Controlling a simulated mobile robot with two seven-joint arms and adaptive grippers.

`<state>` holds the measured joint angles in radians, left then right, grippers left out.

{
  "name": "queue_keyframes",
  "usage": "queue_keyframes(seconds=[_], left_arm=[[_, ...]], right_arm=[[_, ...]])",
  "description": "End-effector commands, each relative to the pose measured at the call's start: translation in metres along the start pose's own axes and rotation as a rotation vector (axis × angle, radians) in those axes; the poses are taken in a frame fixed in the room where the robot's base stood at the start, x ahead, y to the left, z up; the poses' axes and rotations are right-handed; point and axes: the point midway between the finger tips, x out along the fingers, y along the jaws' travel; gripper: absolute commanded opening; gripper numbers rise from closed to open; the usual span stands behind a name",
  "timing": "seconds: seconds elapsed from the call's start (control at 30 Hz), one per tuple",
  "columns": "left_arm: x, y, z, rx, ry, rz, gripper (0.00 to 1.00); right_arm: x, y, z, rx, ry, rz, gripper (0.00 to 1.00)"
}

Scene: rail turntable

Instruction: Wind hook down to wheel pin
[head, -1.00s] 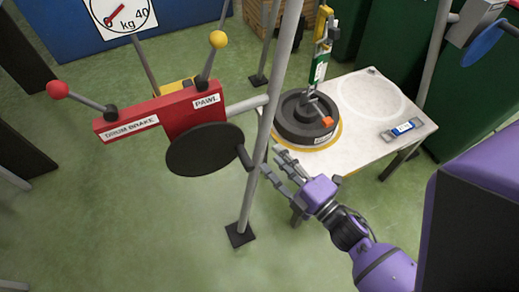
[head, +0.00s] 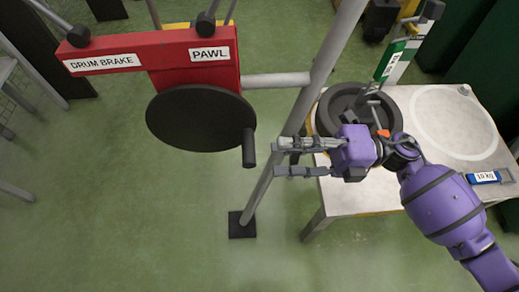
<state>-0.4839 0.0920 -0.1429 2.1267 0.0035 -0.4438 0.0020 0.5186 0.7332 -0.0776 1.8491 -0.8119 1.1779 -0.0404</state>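The winch has a black crank disc (head: 190,125) with a dark handle (head: 249,147) at its right edge, hanging down. My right gripper (head: 277,158) is open and empty. Its fingers point left at the handle, a short gap to its right. The dark wheel (head: 330,112) lies on the white table, partly behind my gripper and wrist. A grey upright part (head: 371,98), perhaps the pin, stands at its middle. A green and white labelled piece (head: 395,62) rises behind the wheel. I cannot clearly make out the hook. My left gripper is not in view.
The red winch housing (head: 165,58) carries DRUM BRAKE and PAWL labels and levers cut off at the top. A grey slanted post (head: 268,185) stands just behind the crank handle. A blue labelled item (head: 484,177) lies on the table (head: 395,101). Green floor is clear at lower left.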

Motion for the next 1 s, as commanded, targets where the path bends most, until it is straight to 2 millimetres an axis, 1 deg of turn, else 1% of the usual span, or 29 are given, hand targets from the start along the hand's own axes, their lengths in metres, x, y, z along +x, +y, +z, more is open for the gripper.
queue_keyframes(seconds=[0.07, 0.17, 0.4, 0.53, 0.67, 0.9, 0.93, 1.0], left_arm=[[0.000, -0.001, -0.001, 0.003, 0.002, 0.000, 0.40], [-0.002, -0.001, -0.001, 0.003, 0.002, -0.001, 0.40], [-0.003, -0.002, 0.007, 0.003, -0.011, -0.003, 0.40], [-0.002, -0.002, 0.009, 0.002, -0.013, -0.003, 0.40], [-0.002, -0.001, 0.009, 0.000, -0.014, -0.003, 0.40], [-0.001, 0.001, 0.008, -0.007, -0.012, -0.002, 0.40], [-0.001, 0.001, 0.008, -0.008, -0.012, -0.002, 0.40], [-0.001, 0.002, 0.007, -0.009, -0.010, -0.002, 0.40]], right_arm=[[0.004, -0.002, -0.001, -0.006, 0.020, -0.010, 0.39], [0.016, 0.000, -0.002, -0.008, 0.022, -0.009, 0.39], [0.056, 0.001, -0.002, -0.009, 0.019, -0.006, 0.39], [0.070, -0.001, -0.002, -0.007, 0.017, -0.008, 0.39], [0.077, 0.000, -0.002, -0.007, 0.016, -0.008, 0.39], [0.077, -0.001, -0.002, -0.006, 0.016, -0.008, 0.39], [0.077, -0.001, -0.002, -0.006, 0.016, -0.008, 0.36], [0.077, -0.001, -0.002, -0.006, 0.016, -0.008, 0.27]])
